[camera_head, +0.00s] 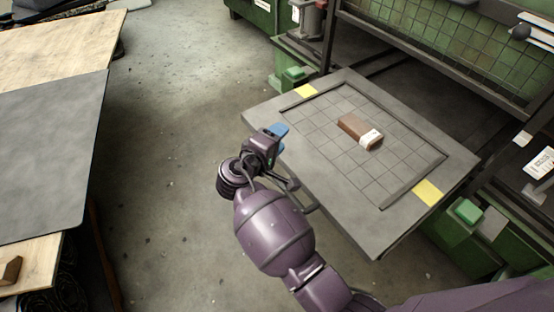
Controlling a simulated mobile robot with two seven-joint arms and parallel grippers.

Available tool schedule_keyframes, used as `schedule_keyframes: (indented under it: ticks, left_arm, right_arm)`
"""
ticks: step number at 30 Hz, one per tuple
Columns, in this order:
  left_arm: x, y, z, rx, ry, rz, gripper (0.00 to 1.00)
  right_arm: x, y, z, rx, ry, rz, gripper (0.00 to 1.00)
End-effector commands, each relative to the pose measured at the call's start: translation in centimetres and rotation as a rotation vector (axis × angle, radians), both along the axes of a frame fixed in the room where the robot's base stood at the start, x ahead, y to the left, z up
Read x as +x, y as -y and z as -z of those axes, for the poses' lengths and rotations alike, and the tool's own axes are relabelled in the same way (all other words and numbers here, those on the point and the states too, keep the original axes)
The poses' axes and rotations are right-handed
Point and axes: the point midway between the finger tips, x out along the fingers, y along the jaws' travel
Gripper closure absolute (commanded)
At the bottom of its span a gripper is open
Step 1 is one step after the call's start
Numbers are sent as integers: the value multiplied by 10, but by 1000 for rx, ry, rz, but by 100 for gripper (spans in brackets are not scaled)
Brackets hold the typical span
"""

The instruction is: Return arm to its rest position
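My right arm, purple, comes in from the bottom right of the head view and reaches up toward the middle. My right gripper (279,137), dark with blue finger parts, is at the left corner of a grey table with a grid (313,176). Its fingers are partly hidden by its own body, so I cannot tell whether they are apart. Nothing shows held in it. A brown block with a white label (360,132) lies on the table's grid, apart from the gripper. My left gripper is not in view.
A wooden table with a grey sheet (45,150) stands at the left, with a small brown piece (11,270) at its lower edge. Green machinery with a mesh panel (450,50) stands behind the grid table. Bare concrete floor (175,130) lies between the tables.

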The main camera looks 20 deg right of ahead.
Motion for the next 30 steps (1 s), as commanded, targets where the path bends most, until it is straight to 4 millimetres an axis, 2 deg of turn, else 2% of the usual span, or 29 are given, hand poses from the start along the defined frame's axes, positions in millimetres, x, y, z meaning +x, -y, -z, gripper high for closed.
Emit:
schedule_keyframes:
  ticks: [11,14,18,20,25,30]
  left_arm:
    - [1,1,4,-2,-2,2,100]
    - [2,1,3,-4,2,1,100]
    - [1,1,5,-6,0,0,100]
    - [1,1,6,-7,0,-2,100]
    - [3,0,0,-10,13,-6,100]
    - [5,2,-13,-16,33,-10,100]
  right_arm:
    - [3,-6,10,26,7,-39,54]
    - [13,-19,13,133,28,-128,54]
    - [28,-39,5,365,97,-278,54]
    - [27,-41,0,464,127,-333,54]
    - [4,-31,-8,732,206,-448,54]
    - [-39,-7,-11,957,273,-500,54]
